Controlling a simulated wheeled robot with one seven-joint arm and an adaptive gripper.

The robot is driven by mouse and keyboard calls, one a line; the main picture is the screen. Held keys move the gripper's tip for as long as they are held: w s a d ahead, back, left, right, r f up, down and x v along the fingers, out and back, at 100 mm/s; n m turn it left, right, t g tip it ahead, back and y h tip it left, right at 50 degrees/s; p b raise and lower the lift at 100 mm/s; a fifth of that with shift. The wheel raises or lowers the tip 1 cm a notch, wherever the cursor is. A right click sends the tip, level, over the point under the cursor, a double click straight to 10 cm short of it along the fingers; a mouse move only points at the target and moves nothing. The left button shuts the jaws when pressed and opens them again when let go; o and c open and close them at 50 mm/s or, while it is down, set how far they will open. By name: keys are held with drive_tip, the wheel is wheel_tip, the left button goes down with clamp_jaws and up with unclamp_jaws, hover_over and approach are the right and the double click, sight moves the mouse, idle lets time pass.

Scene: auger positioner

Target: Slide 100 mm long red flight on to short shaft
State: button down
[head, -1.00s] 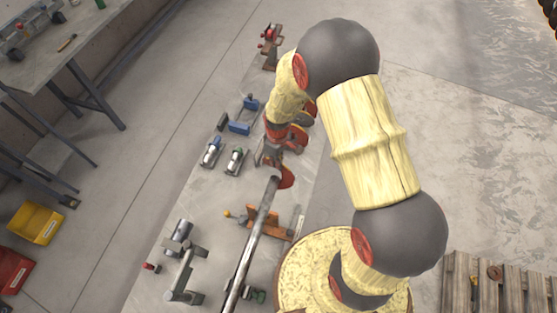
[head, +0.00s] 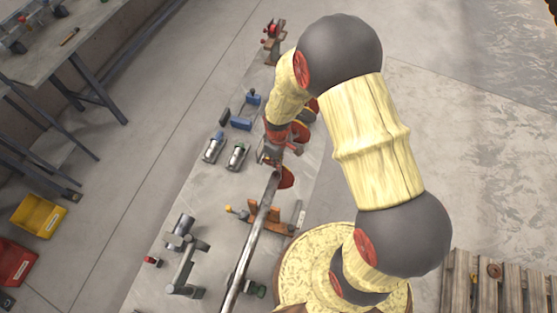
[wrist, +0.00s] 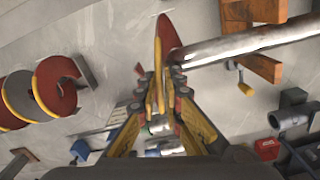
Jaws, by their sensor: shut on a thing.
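My gripper (wrist: 165,90) is shut on a red flight (wrist: 168,38) with a yellowish edge, which stands up edge-on between the fingertips in the wrist view. In the head view the red flight (head: 287,178) shows just right of the shaft's end, with my gripper (head: 272,156) just beyond it. The long bare metal shaft (wrist: 245,44) comes in from the right in the wrist view, and its end meets the flight's outline. The shaft (head: 250,235) runs down to the lower left in the head view. I cannot tell whether the flight is around the shaft or only beside it.
Several red and grey flights (wrist: 52,88) stand left of my gripper. An orange-brown support (head: 266,218) stands beside the shaft. Small clamps (head: 237,156) and a grey bracket fixture (head: 186,265) are on the bench. Open floor lies left of the bench.

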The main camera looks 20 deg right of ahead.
drive_tip(key=shift+s+a+p, duration=0.15)
drive_tip(key=shift+s+a, duration=0.85)
drive_tip(key=shift+s, duration=0.35)
drive_tip(key=shift+s+a+p, duration=0.2)
drive_tip(key=shift+s+a, duration=0.85)
drive_tip(key=shift+s, duration=0.3)
drive_tip(key=shift+s+a+p, duration=0.15)
drive_tip(key=shift+s+a, duration=0.85)
drive_tip(key=shift+s, duration=0.35)
idle(1.0)
drive_tip(key=c, duration=1.9)
unclamp_jaws()
drive_tip(key=shift+s, duration=0.1)
drive_tip(key=shift+o, duration=0.3)
wheel_tip(320, 180, up, 12)
